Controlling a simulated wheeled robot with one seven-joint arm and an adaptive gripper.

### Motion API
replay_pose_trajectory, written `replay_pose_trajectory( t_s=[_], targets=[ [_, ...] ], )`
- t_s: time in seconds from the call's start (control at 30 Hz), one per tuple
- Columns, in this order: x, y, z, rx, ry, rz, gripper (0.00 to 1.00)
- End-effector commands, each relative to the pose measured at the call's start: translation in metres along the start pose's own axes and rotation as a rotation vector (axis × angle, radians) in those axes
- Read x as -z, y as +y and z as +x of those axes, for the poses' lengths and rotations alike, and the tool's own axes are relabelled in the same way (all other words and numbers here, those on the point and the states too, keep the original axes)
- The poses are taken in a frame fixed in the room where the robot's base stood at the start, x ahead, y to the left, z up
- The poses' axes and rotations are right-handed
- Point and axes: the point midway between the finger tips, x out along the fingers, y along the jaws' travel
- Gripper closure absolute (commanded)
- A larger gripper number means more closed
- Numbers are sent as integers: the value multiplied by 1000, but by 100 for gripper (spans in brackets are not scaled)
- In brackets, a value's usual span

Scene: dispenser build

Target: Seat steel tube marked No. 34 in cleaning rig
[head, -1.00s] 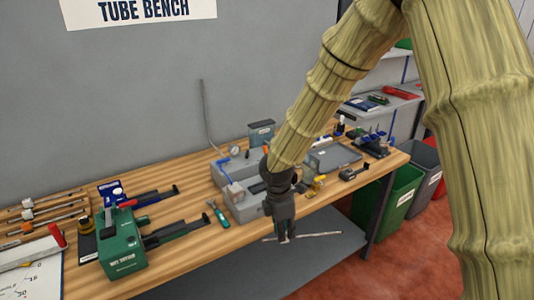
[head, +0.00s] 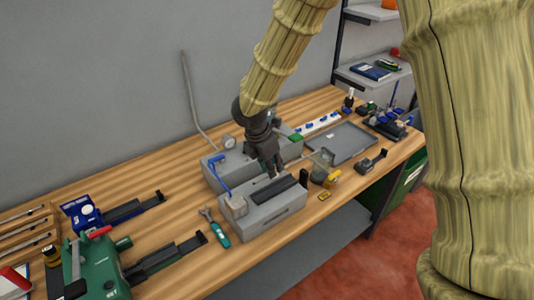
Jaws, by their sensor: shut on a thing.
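The cleaning rig (head: 262,222) is a grey block unit on the bench with a blue valve, a pressure gauge and a dark slot along its front block. My gripper (head: 270,172) is directly above the rig, fingers pointing down, between its front and rear blocks. It is shut on the thin steel tube (head: 293,163), which shows as a pale line to the right of the fingers, roughly level. Most of the tube is hidden by the fingers or too thin to make out. The No. 34 marking cannot be read. I cannot tell whether the tube touches the rig.
A green machine (head: 95,270) and a blue vise-like tool (head: 85,213) stand at left. A green-handled wrench (head: 217,228) lies left of the rig. A glass jar (head: 322,167) and grey tray (head: 341,143) are to its right. The bench front edge is close to the rig.

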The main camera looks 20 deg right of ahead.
Motion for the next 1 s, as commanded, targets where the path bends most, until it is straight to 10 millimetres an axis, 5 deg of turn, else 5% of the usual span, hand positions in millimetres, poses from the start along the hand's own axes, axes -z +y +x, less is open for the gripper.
replay_pose_trajectory(
  t_s=[0.37,1.0],
  targets=[
    [0,-2,7,2,-4,5,100],
    [14,0,48,0,-3,1,100]
  ],
)
